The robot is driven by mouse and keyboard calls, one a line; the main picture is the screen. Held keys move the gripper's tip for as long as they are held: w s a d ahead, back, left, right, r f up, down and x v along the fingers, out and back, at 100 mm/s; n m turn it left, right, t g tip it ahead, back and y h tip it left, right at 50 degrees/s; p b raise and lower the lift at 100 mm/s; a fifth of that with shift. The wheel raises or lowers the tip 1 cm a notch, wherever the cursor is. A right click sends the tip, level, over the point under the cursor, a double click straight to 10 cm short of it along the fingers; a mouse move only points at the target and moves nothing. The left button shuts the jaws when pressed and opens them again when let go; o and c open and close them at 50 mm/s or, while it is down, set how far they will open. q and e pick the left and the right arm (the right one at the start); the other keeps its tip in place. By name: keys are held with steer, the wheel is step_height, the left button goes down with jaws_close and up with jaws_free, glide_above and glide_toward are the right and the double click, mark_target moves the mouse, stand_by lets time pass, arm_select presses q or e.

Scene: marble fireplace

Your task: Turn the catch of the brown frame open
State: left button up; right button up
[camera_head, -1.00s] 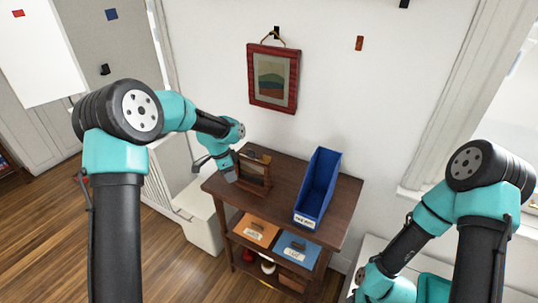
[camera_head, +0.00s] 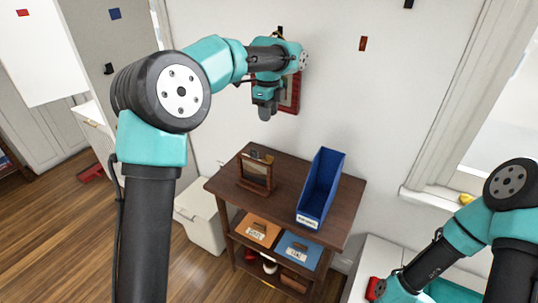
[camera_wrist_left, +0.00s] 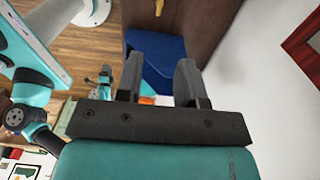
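The small brown frame (camera_head: 255,176) stands upright on the dark wooden shelf unit, left of the blue bin. Its catch is too small to make out, and I cannot tell how it is turned. My left gripper (camera_head: 266,112) is up by the wall, in front of the red picture frame and above and apart from the brown frame. In the left wrist view the two fingers (camera_wrist_left: 158,82) stand apart with nothing between them.
The blue bin (camera_head: 321,186) stands on the shelf unit's top (camera_head: 288,170). The red picture frame (camera_head: 291,95) hangs on the wall, partly hidden by my left arm. Below are an orange box (camera_head: 256,229) and a light blue box (camera_head: 297,249). The tabletop front is clear.

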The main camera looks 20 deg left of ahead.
mark_target(268, 158)
arm_select(q)
step_height(268, 158, down, 17)
stand_by(0.6)
steer(key=shift+c, duration=0.3)
jaws_close()
